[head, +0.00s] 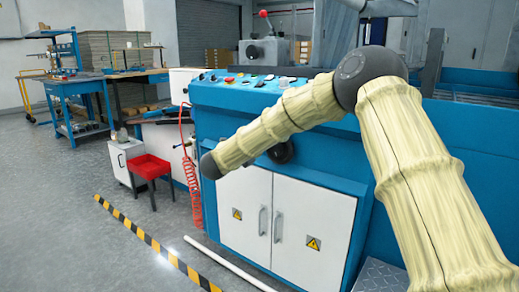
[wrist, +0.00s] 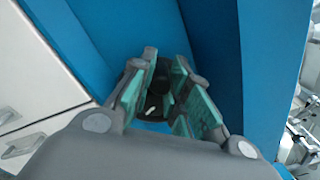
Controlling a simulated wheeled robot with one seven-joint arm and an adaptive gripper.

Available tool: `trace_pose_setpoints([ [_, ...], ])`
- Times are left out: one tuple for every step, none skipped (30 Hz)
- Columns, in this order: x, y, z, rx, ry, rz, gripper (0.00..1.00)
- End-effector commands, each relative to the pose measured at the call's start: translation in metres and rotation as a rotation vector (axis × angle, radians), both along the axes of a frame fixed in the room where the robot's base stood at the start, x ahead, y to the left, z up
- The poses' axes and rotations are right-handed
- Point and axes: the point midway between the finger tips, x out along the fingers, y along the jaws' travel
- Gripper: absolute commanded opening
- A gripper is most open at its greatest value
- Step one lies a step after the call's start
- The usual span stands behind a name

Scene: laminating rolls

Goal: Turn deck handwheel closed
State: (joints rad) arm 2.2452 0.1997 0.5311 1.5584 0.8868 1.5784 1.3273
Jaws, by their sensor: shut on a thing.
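The deck handwheel is the dark round part (wrist: 152,106) on the blue machine front in the wrist view, seen between and below my fingers and partly covered by them. My gripper (wrist: 167,62) has its two teal-padded fingers around a dark part of it, shut on it. A dark round shape (head: 281,152) on the blue front, just under my arm in the head view, looks like the same handwheel. My gripper cannot be made out in the head view. The wheel's turn angle cannot be told.
The blue machine (head: 240,96) has white cabinet doors (head: 246,215) below and a button panel on top. A striped floor line (head: 150,242) and a white pipe (head: 225,262) lie in front.

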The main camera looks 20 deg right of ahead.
Motion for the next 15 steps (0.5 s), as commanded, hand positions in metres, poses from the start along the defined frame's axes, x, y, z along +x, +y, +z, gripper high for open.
trace_pose_setpoints([
  [-0.0009,-0.0010,-0.0008,0.007,-0.008,-0.002,0.00],
  [-0.0010,-0.0010,-0.0005,0.010,-0.012,-0.002,0.00],
  [-0.0012,-0.0012,-0.0002,0.015,-0.018,-0.002,0.00],
  [-0.0013,-0.0012,0.0001,0.017,-0.021,-0.002,0.00],
  [-0.0014,-0.0013,0.0003,0.019,-0.024,-0.002,0.00],
  [-0.0015,-0.0014,0.0004,0.021,-0.027,-0.002,0.00],
  [-0.0015,-0.0015,0.0005,0.023,-0.028,-0.002,0.00],
  [-0.0015,-0.0016,0.0006,0.024,-0.030,-0.002,0.00],
  [-0.0016,-0.0016,0.0007,0.025,-0.030,-0.003,0.00],
  [-0.0016,-0.0016,0.0007,0.025,-0.030,-0.003,0.00],
  [-0.0016,-0.0016,0.0007,0.025,-0.030,-0.003,0.00],
  [-0.0017,-0.0017,0.0007,0.025,-0.030,-0.003,0.00],
  [-0.0016,-0.0016,0.0006,0.025,-0.030,-0.003,0.00],
  [-0.0016,-0.0016,0.0006,0.024,-0.029,-0.003,0.00],
  [-0.0016,-0.0016,0.0005,0.024,-0.029,-0.003,0.00],
])
